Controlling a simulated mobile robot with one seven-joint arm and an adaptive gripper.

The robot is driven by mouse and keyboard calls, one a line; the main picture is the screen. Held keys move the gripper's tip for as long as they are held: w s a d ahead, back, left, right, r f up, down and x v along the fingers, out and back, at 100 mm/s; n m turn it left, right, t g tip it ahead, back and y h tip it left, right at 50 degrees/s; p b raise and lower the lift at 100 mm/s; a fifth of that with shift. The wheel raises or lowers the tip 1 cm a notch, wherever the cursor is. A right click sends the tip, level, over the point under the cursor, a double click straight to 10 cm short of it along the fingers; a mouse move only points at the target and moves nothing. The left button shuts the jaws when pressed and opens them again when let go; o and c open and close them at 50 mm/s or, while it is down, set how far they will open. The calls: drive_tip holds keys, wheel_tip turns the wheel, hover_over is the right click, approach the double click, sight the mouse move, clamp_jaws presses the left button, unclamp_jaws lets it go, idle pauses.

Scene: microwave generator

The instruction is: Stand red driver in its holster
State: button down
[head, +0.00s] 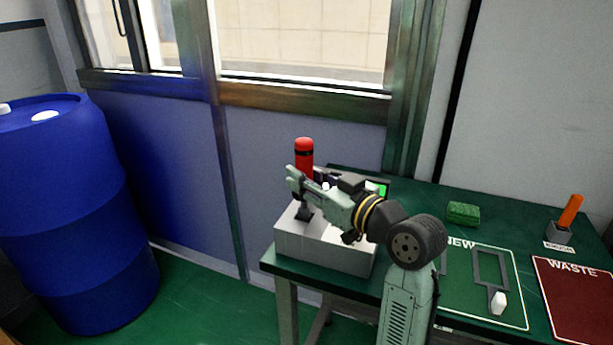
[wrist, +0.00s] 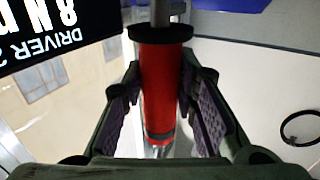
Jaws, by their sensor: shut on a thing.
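The red driver (head: 304,153) stands roughly upright in my gripper (head: 303,181), above the pale grey box at the table's left end. In the wrist view the red handle (wrist: 160,85) lies between the two finger pads, with a dark collar and a grey shaft beyond it. My gripper is shut on the handle. In the head view a small dark piece (head: 305,212) shows just below my gripper, over the box top; I cannot tell whether it is the holster. The driver's lower end is hidden in the head view.
The pale grey box (head: 318,250) sits on the green table (head: 405,200). A lit green screen (head: 378,188) is behind my wrist. A blue barrel (head: 75,210) stands left.

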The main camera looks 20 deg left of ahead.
drive_tip(key=shift+f+b, duration=0.45)
drive_tip(key=shift+f, duration=0.15)
drive_tip(key=shift+r, duration=0.1)
drive_tip(key=shift+r, duration=0.1)
drive_tip(key=shift+r+p, duration=0.85)
drive_tip(key=shift+r, duration=0.05)
drive_tip(key=shift+f+b, duration=1)
drive_tip(key=shift+f, duration=0.05)
drive_tip(key=shift+r, duration=0.15)
